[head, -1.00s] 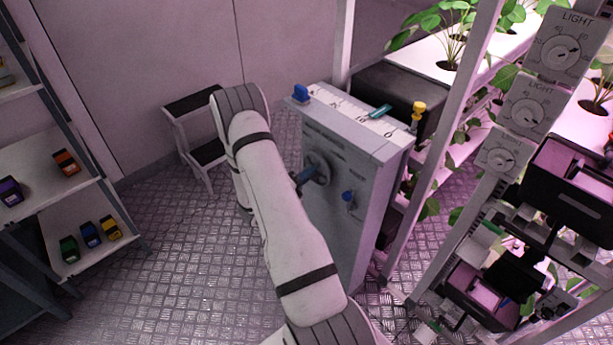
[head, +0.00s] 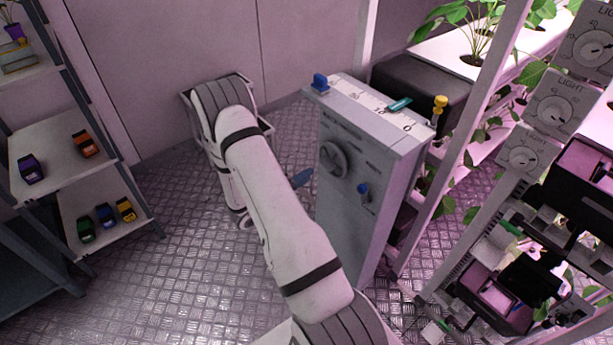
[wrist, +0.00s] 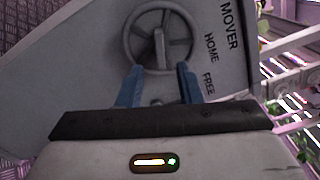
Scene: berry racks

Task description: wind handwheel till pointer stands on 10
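The grey handwheel (head: 334,160) is on the front panel of a grey cabinet (head: 345,215). In the wrist view the handwheel (wrist: 133,42) shows its spokes and a grip knob (wrist: 159,48). My gripper (wrist: 160,68) is open, its two blue fingers apart with nothing held between them. The fingertips overlap the wheel's lower rim in that view. In the head view my gripper (head: 301,178) stands off the panel, left of the wheel. A teal piece (head: 400,104), possibly the pointer, lies by the white scale (head: 368,95) on the cabinet top.
A blue knob (head: 363,190) sits right of the wheel. A blue piece (head: 320,82) and a yellow one (head: 439,104) stand on the cabinet top. Plant racks (head: 470,190) stand close at right, shelves (head: 75,150) at left.

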